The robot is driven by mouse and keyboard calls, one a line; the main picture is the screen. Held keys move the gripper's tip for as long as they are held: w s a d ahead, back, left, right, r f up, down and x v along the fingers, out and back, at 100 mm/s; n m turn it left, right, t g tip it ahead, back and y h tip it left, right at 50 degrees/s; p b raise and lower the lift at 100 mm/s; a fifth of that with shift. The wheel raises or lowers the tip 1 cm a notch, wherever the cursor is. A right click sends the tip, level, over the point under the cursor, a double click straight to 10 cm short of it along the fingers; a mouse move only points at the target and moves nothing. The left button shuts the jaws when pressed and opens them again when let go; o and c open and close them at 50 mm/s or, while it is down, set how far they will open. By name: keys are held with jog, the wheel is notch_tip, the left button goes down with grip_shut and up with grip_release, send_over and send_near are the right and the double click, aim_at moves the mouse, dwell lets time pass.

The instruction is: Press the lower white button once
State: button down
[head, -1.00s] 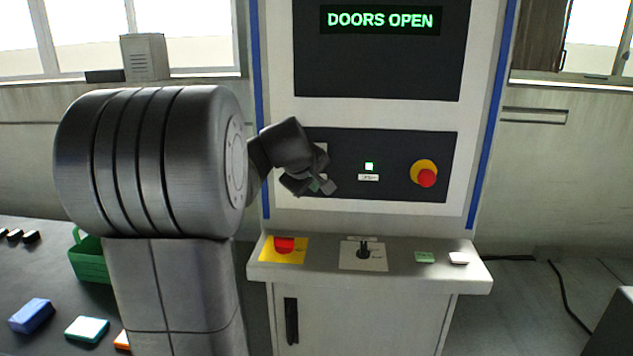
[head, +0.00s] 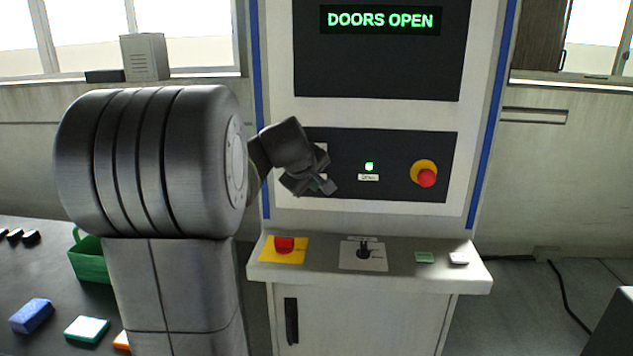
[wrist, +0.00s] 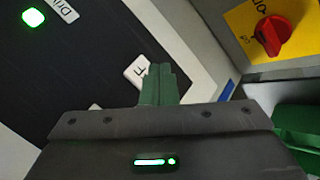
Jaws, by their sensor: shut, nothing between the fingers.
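My gripper (head: 329,187) is in front of the left part of the machine's black control panel (head: 400,188). In the wrist view its green fingers (wrist: 160,72) are together, with nothing between them. A white piece with a dark mark (wrist: 136,71) lies just beyond the fingertips and is partly covered by them. I cannot tell if it is a button or a label, or if the fingers touch it. In the head view a white patch (head: 319,147) shows behind my wrist, mostly hidden. No lower white button can be made out clearly.
A lit green lamp (head: 369,167) and a red stop button on yellow (head: 426,178) are on the panel. The ledge below holds a red switch (head: 284,244), a joystick (head: 364,250) and two small pads. The screen (head: 380,20) reads DOORS OPEN.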

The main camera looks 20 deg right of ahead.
jog(key=shift+w+d, duration=0.1)
jog(key=shift+w+d, duration=0.15)
jog(key=shift+w, duration=0.15)
jog(key=shift+w+d+p, duration=0.2)
jog(key=shift+w+p, duration=0.1)
jog(key=shift+p, duration=0.05)
dwell(0.7)
jog(key=shift+s, duration=0.1)
jog(key=shift+s+a+b, duration=0.3)
jog(key=shift+s+a, duration=0.15)
jog(key=shift+s, duration=0.15)
jog(key=s+a, duration=0.1)
jog(key=s+b, duration=0.1)
jog(key=s, duration=0.1)
jog(key=s+a, duration=0.1)
jog(key=shift+s+a+b, duration=0.15)
jog(key=shift+a+b, duration=0.15)
dwell(0.3)
dwell(0.5)
